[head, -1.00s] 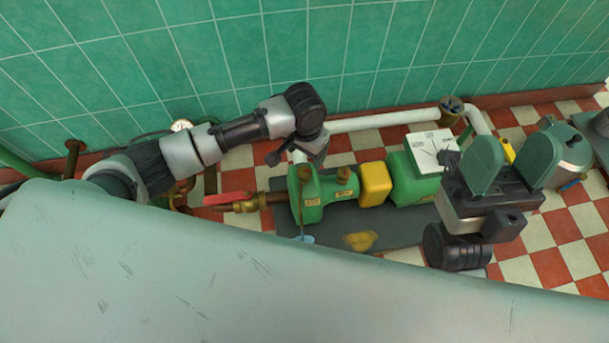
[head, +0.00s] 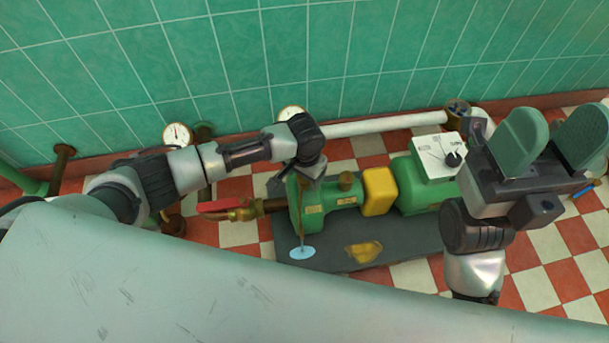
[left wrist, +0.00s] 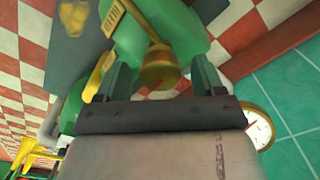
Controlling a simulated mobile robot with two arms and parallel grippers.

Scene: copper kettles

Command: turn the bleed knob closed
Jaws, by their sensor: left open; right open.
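The bleed knob, a brass round head on a thin stem, shows in the left wrist view (left wrist: 160,66) between the open fingers of my left gripper (left wrist: 161,78). I see no clear contact. In the head view my left gripper (head: 308,178) is over the left end of the green pump (head: 312,215) and hides the knob. My right gripper (head: 550,145) is open and empty, raised at the right.
A brass cap (head: 346,182), a yellow coupling (head: 380,191) and a green motor with a white dial box (head: 434,157) stand right of the knob. A red-handled valve (head: 224,206) is left. A yellow cloth (head: 364,251) lies on the dark plinth (head: 415,237). The tiled wall is behind.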

